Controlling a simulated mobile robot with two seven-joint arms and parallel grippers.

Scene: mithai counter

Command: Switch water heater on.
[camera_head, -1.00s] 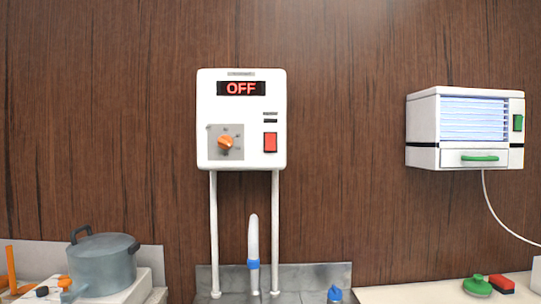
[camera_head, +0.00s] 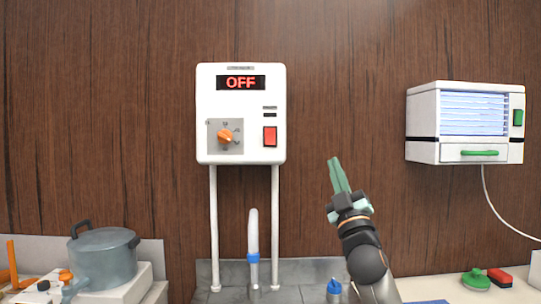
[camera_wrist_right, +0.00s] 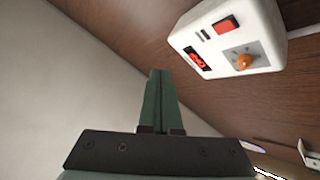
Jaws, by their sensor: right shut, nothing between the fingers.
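The white water heater (camera_head: 240,152) hangs on the wooden wall, and its display (camera_head: 240,83) reads OFF in red. It has a red rocker switch (camera_head: 270,136) at its lower right and an orange knob (camera_head: 225,137) at its lower left. My right gripper (camera_head: 336,162) is shut and empty, raised to the right of the heater and apart from it. In the right wrist view the green fingers (camera_wrist_right: 160,75) are together, and the heater (camera_wrist_right: 270,48) shows at upper right with its red switch (camera_wrist_right: 227,24). My left gripper is out of view.
A white wall unit (camera_head: 424,121) with a green handle hangs at the right. A grey pot (camera_head: 103,258) stands on a stove at lower left. A tap (camera_head: 253,235) rises below the heater, between its two white pipes. The wall between heater and right gripper is clear.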

